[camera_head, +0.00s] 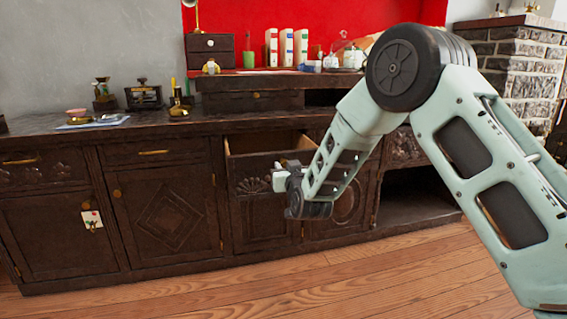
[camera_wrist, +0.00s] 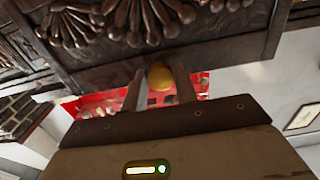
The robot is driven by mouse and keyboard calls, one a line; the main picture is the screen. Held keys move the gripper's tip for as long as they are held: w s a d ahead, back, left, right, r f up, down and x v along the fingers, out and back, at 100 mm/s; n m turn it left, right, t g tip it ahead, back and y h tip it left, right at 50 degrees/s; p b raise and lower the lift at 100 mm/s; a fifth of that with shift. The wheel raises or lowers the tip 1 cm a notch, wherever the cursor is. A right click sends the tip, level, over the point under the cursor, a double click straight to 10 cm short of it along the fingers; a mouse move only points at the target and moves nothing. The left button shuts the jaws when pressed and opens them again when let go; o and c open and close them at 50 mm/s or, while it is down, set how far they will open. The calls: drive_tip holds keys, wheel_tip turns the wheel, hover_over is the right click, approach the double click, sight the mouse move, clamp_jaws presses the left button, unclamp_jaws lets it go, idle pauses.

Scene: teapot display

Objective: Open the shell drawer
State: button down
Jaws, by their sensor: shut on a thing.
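The shell drawer (camera_head: 250,186) is in the dark wooden cabinet, a little left of the middle in the head view. It stands pulled out, and its pale inside shows above the front. Its carved shell front (camera_wrist: 150,20) fills the top of the wrist view. My gripper (camera_head: 281,174) is at the drawer front in the head view. In the wrist view its two fingers (camera_wrist: 158,80) are on either side of the round brass knob (camera_wrist: 160,75), shut on it. The knob is hidden behind my gripper in the head view.
The cabinet top (camera_head: 45,140) holds brass instruments on the left. A raised shelf holds a small chest (camera_head: 210,52) and white boxes (camera_head: 286,47). A door with a diamond panel (camera_head: 170,218) is left of the drawer. The wooden floor (camera_head: 300,285) in front is clear.

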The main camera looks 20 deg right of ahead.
drive_tip(key=shift+s, duration=2.45)
drive_tip(key=c, duration=1.1)
unclamp_jaws()
drive_tip(key=s+p, duration=0.4)
drive_tip(key=s, duration=1.3)
drive_tip(key=shift+s, duration=0.2)
drive_tip(key=shift+a, duration=0.1)
